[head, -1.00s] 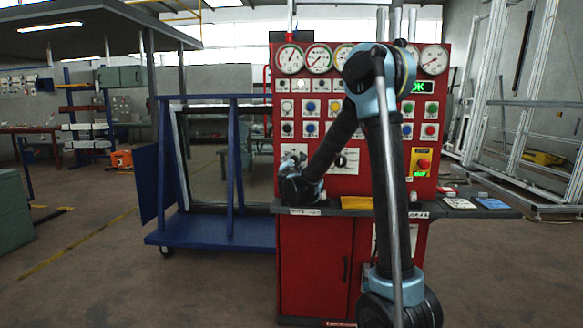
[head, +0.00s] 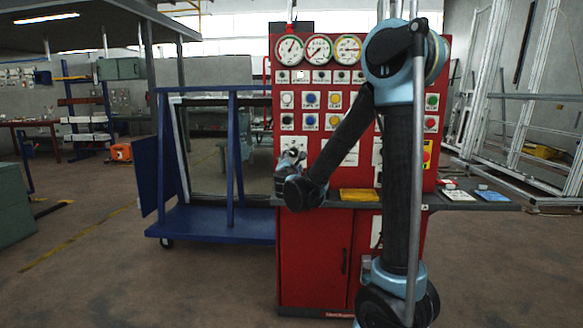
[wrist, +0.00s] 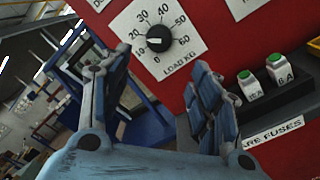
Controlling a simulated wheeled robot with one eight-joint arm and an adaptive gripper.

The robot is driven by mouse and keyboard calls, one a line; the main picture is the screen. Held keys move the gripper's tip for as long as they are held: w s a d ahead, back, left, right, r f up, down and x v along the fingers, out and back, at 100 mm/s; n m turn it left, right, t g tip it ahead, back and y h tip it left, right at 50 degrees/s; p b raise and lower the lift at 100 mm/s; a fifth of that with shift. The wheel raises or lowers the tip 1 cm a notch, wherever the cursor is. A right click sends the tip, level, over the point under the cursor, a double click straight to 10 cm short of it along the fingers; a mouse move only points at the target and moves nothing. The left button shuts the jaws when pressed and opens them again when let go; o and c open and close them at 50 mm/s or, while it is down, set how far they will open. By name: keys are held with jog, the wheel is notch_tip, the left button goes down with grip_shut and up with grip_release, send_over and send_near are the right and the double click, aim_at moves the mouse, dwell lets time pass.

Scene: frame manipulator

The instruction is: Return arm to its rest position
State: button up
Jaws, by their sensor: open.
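My gripper (wrist: 152,95) is open and empty in the wrist view, its two blue-grey fingers apart. Between and beyond the fingers are the red panel (wrist: 180,70) and the black load knob (wrist: 159,39) on its white dial plate. In the head view my gripper (head: 290,160) is small and partly hidden by my wrist. It is in front of the left part of the red control panel (head: 318,260), just above shelf height. My arm is bent, its elbow high at the right of the panel, covering several buttons and gauges.
A shelf (head: 470,202) with a yellow pad (head: 359,195) juts from the panel, close below my wrist. Two green-topped fuses (wrist: 277,68) stand right of my gripper. A blue cart (head: 215,228) stands left of the panel. Metal frames (head: 510,110) lean at the right.

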jog(key=s+d+f+m+g+h, duration=0.25)
jog(key=s+d+m, duration=0.2)
jog(key=d, duration=0.45)
jog(key=s+d+f+m+g+h, duration=0.1)
jog(key=s+d+f+m+g, duration=0.15)
jog(key=s+d+m, duration=0.4)
jog(key=s+d+f+m+g+h, duration=0.2)
jog(key=d+m+g, duration=0.1)
jog(key=d, duration=0.7)
jog(key=s+d+f+m+g+y, duration=0.1)
jog(key=s+d+f+m+g, duration=0.2)
jog(key=s, duration=0.4)
jog(key=s+d+f+m+g, duration=0.2)
jog(key=s+f+m, duration=0.15)
jog(key=s, duration=0.35)
jog(key=s+a+f+m+g+y, duration=0.1)
jog(key=s+a+f+m+y, duration=0.1)
jog(key=s, duration=0.5)
jog(key=s+a+f+m+g+y, duration=0.2)
jog(key=s+f+m, duration=0.1)
jog(key=s+f, duration=0.2)
jog(key=shift+s+a+f, duration=0.3)
jog(key=shift+s, duration=0.7)
jog(key=shift+y, duration=0.25)
